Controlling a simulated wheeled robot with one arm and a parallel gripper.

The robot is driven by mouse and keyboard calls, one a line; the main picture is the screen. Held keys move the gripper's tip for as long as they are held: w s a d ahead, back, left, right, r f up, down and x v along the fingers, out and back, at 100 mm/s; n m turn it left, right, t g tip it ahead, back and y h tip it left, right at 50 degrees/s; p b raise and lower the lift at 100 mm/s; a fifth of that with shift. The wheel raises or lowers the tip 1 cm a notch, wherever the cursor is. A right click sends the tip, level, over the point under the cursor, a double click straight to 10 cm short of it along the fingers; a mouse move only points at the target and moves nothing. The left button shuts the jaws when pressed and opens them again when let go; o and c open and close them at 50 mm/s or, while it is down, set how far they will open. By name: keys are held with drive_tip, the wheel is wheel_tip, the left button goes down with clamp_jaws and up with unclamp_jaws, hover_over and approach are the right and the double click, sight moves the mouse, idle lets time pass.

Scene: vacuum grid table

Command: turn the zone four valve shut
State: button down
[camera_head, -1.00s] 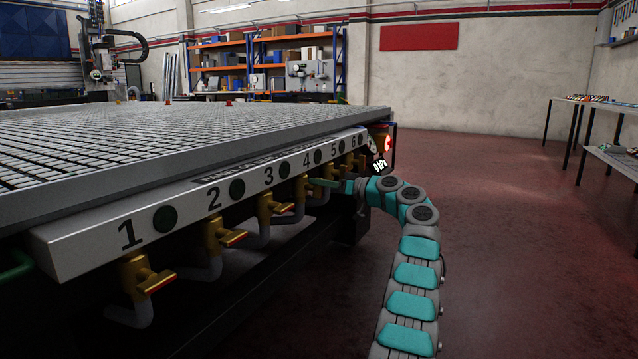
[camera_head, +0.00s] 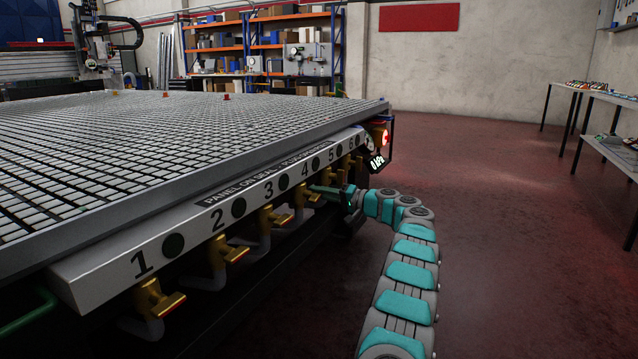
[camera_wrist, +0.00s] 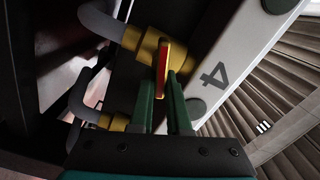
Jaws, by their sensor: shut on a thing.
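The zone four valve (camera_head: 301,197) is a brass valve under the front rail, below the printed number 4. In the wrist view its body (camera_wrist: 150,44) is yellow brass and its flat lever (camera_wrist: 163,62) is red with a yellow edge. My gripper (camera_head: 316,189) reaches it from the right. In the wrist view my green gripper fingers (camera_wrist: 161,84) stand on either side of the lever and are shut on it. The lever points back between the fingers. In the head view the lever is small and partly hidden by the gripper, so its angle is unclear there.
Zone three valve (camera_head: 271,220), zone two valve (camera_head: 228,253) and zone one valve (camera_head: 155,298) hang along the rail to the left. Zone five and six valves sit close behind my gripper. A gauge display (camera_head: 376,161) is at the rail's far end. Open floor lies right.

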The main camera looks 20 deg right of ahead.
drive_tip(key=shift+f+m+p, duration=0.15)
drive_tip(key=shift+m+p, duration=0.55)
drive_tip(key=shift+m, duration=0.25)
drive_tip(key=shift+f+m+p, duration=0.1)
drive_tip(key=shift+m+p, duration=0.6)
drive_tip(key=shift+m, duration=0.25)
drive_tip(key=shift+f, duration=0.1)
drive_tip(key=c, duration=0.9)
unclamp_jaws()
drive_tip(key=v, duration=0.7)
drive_tip(key=shift+s+d+b, duration=0.25)
drive_tip(key=shift+d+b, duration=0.05)
drive_tip(key=shift+b, duration=0.1)
